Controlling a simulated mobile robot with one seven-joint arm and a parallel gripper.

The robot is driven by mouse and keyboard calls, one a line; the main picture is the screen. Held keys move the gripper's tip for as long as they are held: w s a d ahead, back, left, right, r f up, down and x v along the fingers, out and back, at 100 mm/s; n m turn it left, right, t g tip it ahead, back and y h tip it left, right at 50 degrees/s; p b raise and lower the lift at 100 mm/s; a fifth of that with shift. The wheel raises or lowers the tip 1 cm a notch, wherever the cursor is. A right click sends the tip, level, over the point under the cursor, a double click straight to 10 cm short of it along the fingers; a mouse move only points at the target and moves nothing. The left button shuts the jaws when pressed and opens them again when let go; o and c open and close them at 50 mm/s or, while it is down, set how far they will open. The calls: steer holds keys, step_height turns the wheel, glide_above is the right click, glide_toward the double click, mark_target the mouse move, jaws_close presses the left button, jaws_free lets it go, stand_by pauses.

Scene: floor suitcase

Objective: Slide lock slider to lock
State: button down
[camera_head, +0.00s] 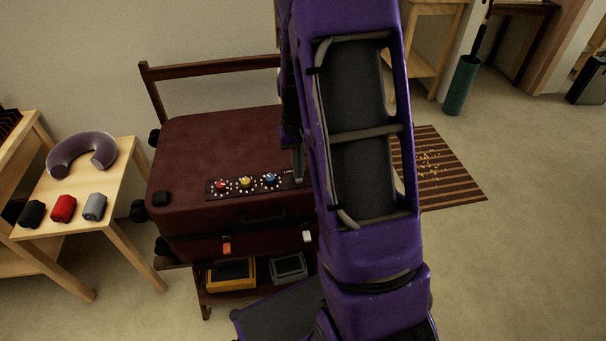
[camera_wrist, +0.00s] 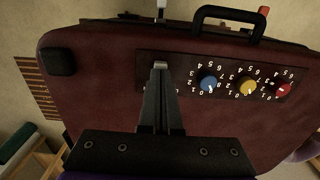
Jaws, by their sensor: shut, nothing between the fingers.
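A dark red suitcase (camera_head: 215,140) lies closed on a wooden rack; it also fills most of the wrist view (camera_wrist: 100,95). A dark lock panel (camera_head: 210,190) on its top carries a red dial (camera_head: 221,185), a yellow dial (camera_head: 246,182) and a blue dial (camera_head: 270,179). In the wrist view, the panel's end beside the blue dial (camera_wrist: 208,84) is partly covered by my gripper (camera_wrist: 160,70). The gripper's fingers are together and empty, with their tips over that end. The lock slider is mostly hidden by the fingers. I cannot tell whether they touch it.
A side table at left holds a neck pillow (camera_head: 82,153) and rolled cloths (camera_head: 63,208). The suitcase handle (camera_wrist: 230,22) stands out beyond the panel. Latches (camera_head: 227,249) are on the suitcase front. A striped mat (camera_head: 445,170) lies on the floor at right.

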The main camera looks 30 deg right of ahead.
steer(key=shift+w+a, duration=0.2)
steer(key=shift+a, duration=0.85)
steer(key=shift+w+a, duration=0.1)
steer(key=shift+a, duration=0.15)
step_height(320, 180, up, 6)
steer(key=p, duration=0.5)
steer(key=shift+d, duration=0.1)
